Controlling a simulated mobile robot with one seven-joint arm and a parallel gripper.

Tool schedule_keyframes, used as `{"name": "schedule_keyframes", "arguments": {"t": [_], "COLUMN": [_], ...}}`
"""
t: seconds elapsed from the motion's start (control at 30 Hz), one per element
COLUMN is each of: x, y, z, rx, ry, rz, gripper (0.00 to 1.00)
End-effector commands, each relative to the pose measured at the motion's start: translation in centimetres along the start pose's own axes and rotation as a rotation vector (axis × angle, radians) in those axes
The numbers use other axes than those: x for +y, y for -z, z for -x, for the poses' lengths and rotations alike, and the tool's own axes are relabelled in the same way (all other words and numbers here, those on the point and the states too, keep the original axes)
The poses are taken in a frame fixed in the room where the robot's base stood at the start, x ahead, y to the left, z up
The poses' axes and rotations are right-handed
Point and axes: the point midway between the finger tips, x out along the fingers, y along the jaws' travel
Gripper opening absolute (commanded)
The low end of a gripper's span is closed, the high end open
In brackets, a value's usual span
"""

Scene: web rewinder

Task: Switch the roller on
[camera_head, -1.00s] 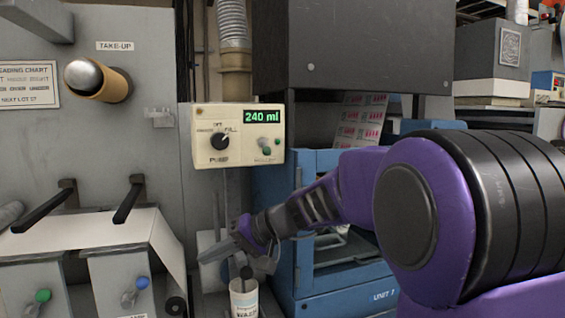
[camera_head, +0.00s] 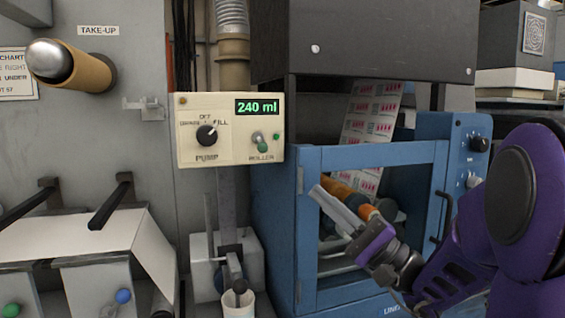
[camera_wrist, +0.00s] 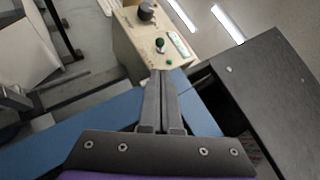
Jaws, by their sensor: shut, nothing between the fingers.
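The cream control box (camera_head: 190,155) hangs in the middle of the head view. Its green display (camera_head: 259,107) reads 240 ml. The black PUMP knob (camera_head: 206,135) has its pointer up and to the right. The ROLLER toggle (camera_head: 261,142) has a green tip that hangs low, with a small green lamp (camera_head: 276,136) beside it. In the wrist view, the toggle (camera_wrist: 160,45) and box (camera_wrist: 135,48) lie beyond the fingertips. My gripper (camera_head: 325,198) is shut and empty, right of and below the box, in front of the blue unit. It touches nothing that I can see.
The blue cabinet (camera_head: 300,215) with its open frame stands right of the box. A dark housing (camera_head: 365,40) overhangs it. A white cup (camera_head: 238,303) stands under the box. The take-up shaft (camera_head: 75,65) juts out at left. Space directly before the box is clear.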

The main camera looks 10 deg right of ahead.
Motion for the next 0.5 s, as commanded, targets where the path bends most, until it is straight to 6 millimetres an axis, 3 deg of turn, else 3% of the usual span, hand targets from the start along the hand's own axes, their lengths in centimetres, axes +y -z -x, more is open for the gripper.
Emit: {"name": "schedule_keyframes", "arguments": {"t": [0.27,0.5], "x": [0.1,0.0], "y": [0.0,-0.1], "z": [-0.5,-4.1], "rx": [-0.001,-0.005], "ry": [-0.004,-0.004], "rz": [0.0,0.001], "gripper": [0.0,0.0]}}
